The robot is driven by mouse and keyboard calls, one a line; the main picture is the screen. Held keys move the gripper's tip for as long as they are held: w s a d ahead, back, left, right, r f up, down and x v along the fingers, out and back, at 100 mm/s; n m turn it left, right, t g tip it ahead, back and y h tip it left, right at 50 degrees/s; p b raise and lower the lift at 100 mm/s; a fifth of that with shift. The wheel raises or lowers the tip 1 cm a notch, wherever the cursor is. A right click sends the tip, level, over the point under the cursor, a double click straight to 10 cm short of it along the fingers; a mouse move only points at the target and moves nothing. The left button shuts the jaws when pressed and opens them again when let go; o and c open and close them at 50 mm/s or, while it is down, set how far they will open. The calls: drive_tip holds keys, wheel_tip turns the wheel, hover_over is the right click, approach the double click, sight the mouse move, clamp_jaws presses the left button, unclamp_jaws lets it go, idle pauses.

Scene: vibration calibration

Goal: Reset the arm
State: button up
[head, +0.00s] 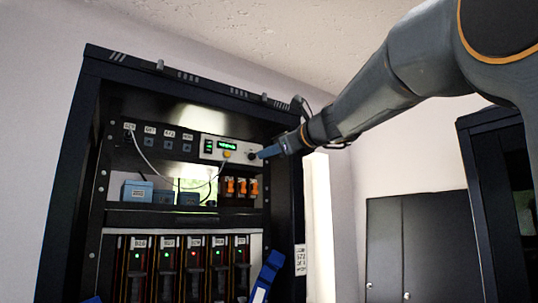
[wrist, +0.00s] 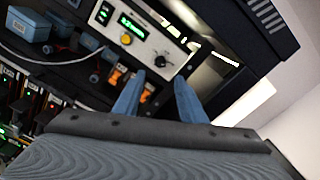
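My gripper (head: 268,152) is at the upper right of the black rack, in front of the white control panel (head: 222,149). In the wrist view its two blue fingers (wrist: 157,95) are spread apart with nothing between them. The panel shows a green display, a yellow button (wrist: 126,39) and a dark knob (wrist: 160,62). The knob appears just beyond the fingertips in the wrist view, and no contact is clear. In the head view my gripper partly covers the panel's right end.
The black rack frame (head: 282,200) stands around the panel. Blue boxes (head: 138,191), orange switches (head: 241,187) and a hanging grey cable sit below the panel. Lower modules (head: 193,268) show small lights. A dark cabinet (head: 405,235) stands at the right.

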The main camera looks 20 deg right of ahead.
idle(0.4)
wheel_tip(320, 180, down, 40)
drive_tip(key=s+a+n+g+h, duration=0.2)
drive_tip(key=s+a+n+g, duration=0.1)
drive_tip(key=n+g, duration=0.65)
drive_tip(key=s+f+n+g+h, duration=0.1)
drive_tip(key=s+f+n+g, duration=0.2)
drive_tip(key=s+f+n, duration=0.5)
drive_tip(key=s+f+n+g+h, duration=0.2)
drive_tip(key=s+f+n, duration=0.7)
drive_tip(key=s+f, duration=0.8)
wheel_tip(320, 180, down, 5)
drive_tip(key=shift+f+g+h+b, duration=0.1)
drive_tip(key=shift+g+h+b, duration=0.25)
drive_tip(key=shift+g, duration=0.3)
drive_tip(key=shift+d, duration=0.1)
drive_tip(key=shift+c, duration=0.9)
